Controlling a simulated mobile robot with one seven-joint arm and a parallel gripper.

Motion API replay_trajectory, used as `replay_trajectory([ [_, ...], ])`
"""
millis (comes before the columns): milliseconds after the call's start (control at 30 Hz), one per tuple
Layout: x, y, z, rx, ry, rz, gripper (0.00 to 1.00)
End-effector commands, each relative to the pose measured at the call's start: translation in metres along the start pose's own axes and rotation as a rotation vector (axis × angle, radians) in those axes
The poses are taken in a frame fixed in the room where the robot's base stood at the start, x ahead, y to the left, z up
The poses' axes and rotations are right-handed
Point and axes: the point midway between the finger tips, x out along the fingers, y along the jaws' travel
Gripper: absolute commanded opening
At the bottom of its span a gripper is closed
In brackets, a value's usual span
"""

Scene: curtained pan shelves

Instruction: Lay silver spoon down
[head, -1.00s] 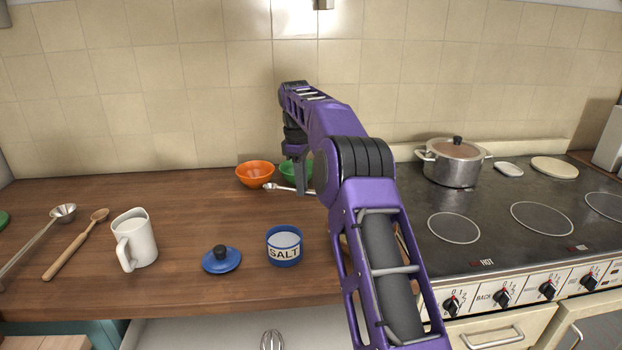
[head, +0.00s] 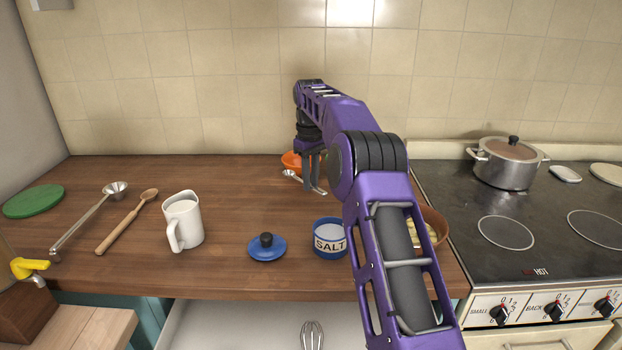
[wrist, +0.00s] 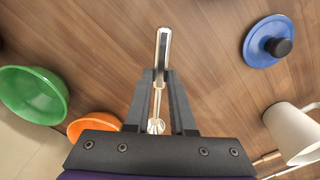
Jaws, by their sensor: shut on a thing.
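The silver spoon (head: 292,175) is in my gripper (head: 313,172), above the wooden counter near the back. In the wrist view the spoon (wrist: 162,48) lies lengthwise between the two dark fingers of my gripper (wrist: 160,75), its small bowl toward the palm and its handle pointing away. The fingers are shut on it. In the head view part of the spoon is hidden by the fingers. I cannot tell how high it is above the counter.
An orange bowl (wrist: 92,125) and a green bowl (wrist: 32,95) stand near the gripper. A salt pot (head: 329,238), blue lid (head: 266,247) and white mug (head: 183,222) stand in front. A ladle (head: 90,215) and wooden spoon (head: 127,220) lie left.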

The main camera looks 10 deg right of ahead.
Motion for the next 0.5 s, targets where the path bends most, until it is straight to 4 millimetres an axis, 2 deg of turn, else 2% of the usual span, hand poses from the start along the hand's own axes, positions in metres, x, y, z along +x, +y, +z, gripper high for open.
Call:
replay_trajectory([
  [500, 0.049, 0.000, 0.000, 0.000, -0.001, -0.001, 0.00],
])
